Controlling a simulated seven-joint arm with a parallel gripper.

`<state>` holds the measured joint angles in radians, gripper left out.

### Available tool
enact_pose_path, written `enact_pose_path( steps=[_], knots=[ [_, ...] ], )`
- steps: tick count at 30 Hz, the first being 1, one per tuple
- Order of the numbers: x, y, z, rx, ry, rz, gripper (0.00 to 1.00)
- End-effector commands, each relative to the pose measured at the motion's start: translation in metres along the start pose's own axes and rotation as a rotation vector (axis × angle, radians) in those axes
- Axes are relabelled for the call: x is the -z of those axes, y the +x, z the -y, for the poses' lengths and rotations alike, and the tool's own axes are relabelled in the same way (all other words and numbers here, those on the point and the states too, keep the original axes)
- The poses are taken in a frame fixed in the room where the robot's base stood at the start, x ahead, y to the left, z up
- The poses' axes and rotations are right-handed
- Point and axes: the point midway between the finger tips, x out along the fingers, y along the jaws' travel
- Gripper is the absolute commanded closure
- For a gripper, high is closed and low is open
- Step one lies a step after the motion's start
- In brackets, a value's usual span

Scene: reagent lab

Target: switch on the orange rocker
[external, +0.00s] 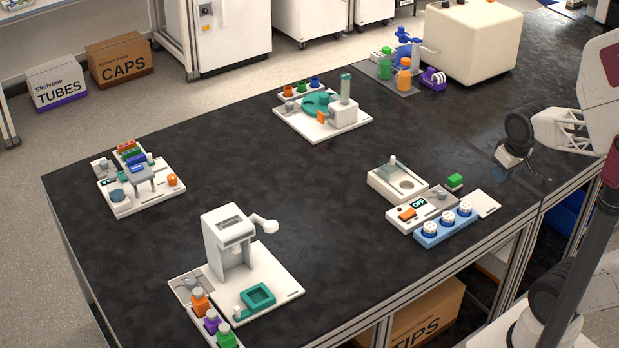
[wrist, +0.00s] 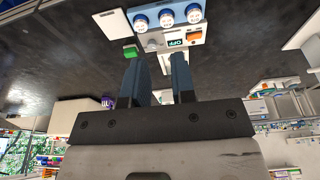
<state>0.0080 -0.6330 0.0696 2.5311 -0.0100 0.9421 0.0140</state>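The orange rocker (external: 407,214) sits on a white panel at the right part of the bench, beside a small dark display (external: 419,204) reading OFF. A grey knob (external: 439,194) is on the same unit. In the wrist view the rocker (wrist: 194,37) and the OFF display (wrist: 178,42) show beyond my fingers. My gripper (wrist: 156,82) has two blue fingers held apart, with nothing between them. It is well away from the panel. In the external view my arm's end is at the right, up and right of the panel, and the fingers are not clear there.
A blue rack (external: 447,226) with three white-topped round pieces stands along the panel's front. A green block (external: 455,181) and a white tray (external: 397,184) are behind it. A white dispenser (external: 228,240) stands to the left. The bench between the stations is clear.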

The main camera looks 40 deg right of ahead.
Motion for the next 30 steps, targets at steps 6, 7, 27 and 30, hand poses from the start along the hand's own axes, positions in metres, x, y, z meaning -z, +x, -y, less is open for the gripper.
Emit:
enact_pose_path(
  steps=[6,7,27,30],
  knots=[
    [0.008,0.002,0.002,0.007,-0.049,0.009,1.0],
    [0.01,0.003,0.002,0.01,-0.063,0.011,1.0],
    [0.101,0.045,0.023,0.131,-0.662,0.07,1.0],
    [0.115,0.055,0.026,0.154,-0.761,0.072,1.0]
  ],
)
